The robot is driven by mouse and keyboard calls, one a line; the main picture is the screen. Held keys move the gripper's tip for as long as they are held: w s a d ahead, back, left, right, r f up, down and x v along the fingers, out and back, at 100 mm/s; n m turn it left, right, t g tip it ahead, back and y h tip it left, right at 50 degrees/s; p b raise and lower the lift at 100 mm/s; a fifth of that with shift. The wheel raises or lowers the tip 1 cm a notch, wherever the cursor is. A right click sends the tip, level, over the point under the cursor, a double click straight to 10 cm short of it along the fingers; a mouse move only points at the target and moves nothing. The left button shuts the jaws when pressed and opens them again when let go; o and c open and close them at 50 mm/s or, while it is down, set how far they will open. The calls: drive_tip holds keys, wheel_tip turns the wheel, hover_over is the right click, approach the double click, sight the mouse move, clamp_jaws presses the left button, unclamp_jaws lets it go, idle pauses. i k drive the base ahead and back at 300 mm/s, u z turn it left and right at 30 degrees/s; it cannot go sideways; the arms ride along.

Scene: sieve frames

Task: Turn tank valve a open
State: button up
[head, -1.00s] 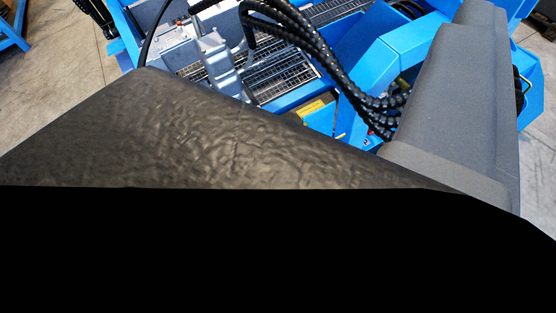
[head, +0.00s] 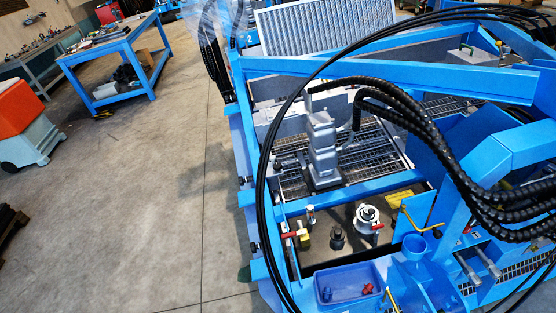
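Several small valves and fittings stand on the machine's dark panel. One has a red handle (head: 294,234) at the panel's left edge. A round white-and-silver fitting (head: 368,216) has a small red lever beside it. A bent yellow handle (head: 412,220) is at the right of the panel. Another yellow handle (head: 391,299) is lower, by a blue tray. I cannot tell which of these is tank valve a, nor whether it is open or closed. My gripper is not in view.
A blue machine frame (head: 300,66) with metal grating (head: 372,158) fills the right. Thick black hoses (head: 440,150) and thin black cables arch across it. A blue tray (head: 349,288) holds small red and blue parts. Concrete floor (head: 140,200) is clear at left, before a blue workbench (head: 105,46).

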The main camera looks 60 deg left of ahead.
sight(303, 232)
drive_tip(key=u, duration=0.25)
drive_tip(key=k, duration=0.1)
drive_tip(key=u, duration=2.1)
drive_tip(key=k, duration=0.7)
drive_tip(key=z, duration=0.9)
drive_tip(key=i, duration=1)
drive_tip(key=k, duration=0.5)
drive_tip(key=z, duration=0.75)
